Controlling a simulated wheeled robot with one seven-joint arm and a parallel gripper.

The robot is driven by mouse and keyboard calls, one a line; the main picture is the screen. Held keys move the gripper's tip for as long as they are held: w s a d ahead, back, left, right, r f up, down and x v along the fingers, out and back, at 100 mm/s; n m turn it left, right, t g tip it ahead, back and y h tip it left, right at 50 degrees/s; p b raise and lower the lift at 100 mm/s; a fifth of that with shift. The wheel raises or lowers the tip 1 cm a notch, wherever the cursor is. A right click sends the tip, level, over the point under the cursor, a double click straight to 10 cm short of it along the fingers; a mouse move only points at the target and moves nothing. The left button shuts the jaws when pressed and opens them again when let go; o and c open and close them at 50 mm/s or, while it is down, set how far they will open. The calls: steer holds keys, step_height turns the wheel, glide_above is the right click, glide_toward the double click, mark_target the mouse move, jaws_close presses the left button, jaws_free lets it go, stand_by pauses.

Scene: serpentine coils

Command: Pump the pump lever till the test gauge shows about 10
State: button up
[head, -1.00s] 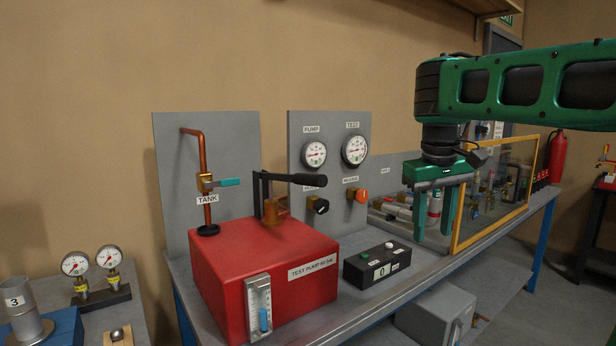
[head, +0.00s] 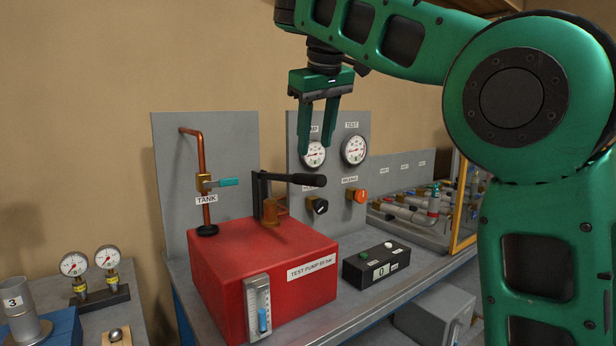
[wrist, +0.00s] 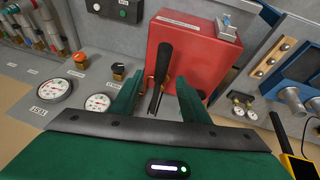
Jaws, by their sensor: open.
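The pump lever (head: 295,179) has a black handle that lies about level, pointing right, above the red test pump (head: 262,262). My gripper (head: 317,152) is open and empty, fingers down, above the end of the handle in the head view. In the wrist view the lever (wrist: 161,65) shows between the two fingers (wrist: 158,95), apart from both. The test gauge (head: 354,150) is round and white with a red needle; its reading is too small to tell. The pump gauge (head: 313,154) is partly hidden by a finger.
A black knob (head: 317,206) and an orange knob (head: 360,196) sit on the panel right of the lever. A black box with buttons (head: 377,267) stands right of the pump. The tank valve (head: 222,183) with a teal handle is at the left.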

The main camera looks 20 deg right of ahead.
steer(key=shift+w+d+f, duration=0.15)
steer(key=shift+f, duration=0.4)
steer(key=shift+w+f, duration=0.1)
steer(key=shift+a+f, duration=0.2)
steer(key=shift+w+d+f, duration=0.1)
steer(key=shift+w+f, duration=0.25)
steer(key=shift+f, duration=0.15)
steer(key=shift+x, duration=3.3)
steer(key=shift+a, duration=0.2)
jaws_close()
steer(key=shift+a, duration=0.1)
